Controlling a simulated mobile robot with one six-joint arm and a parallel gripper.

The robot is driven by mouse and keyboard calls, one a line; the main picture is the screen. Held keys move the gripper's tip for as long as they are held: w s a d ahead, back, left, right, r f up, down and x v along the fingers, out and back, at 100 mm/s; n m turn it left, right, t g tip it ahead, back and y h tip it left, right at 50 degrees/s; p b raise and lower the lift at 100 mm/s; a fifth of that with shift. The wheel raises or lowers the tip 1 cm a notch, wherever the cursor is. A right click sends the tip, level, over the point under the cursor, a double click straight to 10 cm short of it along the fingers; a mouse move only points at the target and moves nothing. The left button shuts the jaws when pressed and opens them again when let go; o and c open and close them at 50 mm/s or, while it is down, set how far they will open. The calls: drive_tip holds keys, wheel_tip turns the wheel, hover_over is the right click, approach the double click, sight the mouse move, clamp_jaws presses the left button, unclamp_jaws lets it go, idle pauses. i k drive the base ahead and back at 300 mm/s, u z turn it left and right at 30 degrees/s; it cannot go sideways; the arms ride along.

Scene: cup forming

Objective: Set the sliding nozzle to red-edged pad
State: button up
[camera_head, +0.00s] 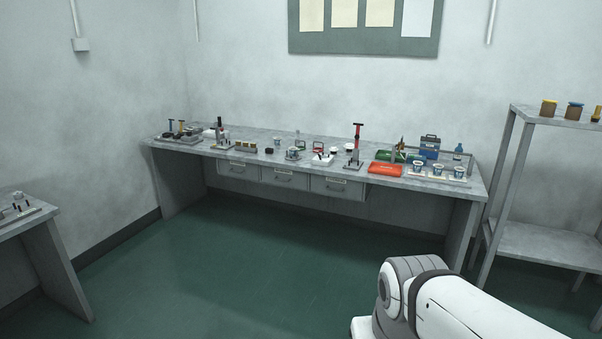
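A long grey workbench (250,159) stands against the far wall with many small items on it. At its right end is a low rail-like frame (432,176) with several small cups; I cannot tell whether the sliding nozzle is part of it. Near the bench's middle is a small upright piece with a red edge (317,147), which may be the red-edged pad; it is too small to be sure. A green-edged piece (302,145) stands beside it. My gripper is out of view; only my white arm shows at the lower right.
A red tray (385,170), a blue box (429,147) and a red-handled upright press (357,145) stand on the bench. A shelf rack (535,240) is at the right, another table (25,222) at the left. The green floor (250,270) before the bench is clear.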

sight(401, 145)
drive_tip(key=z, duration=0.25)
drive_tip(key=i, duration=1.65)
drive_tip(key=z, duration=0.45)
drive_tip(key=i, duration=2.45)
drive_tip(key=z, duration=0.2)
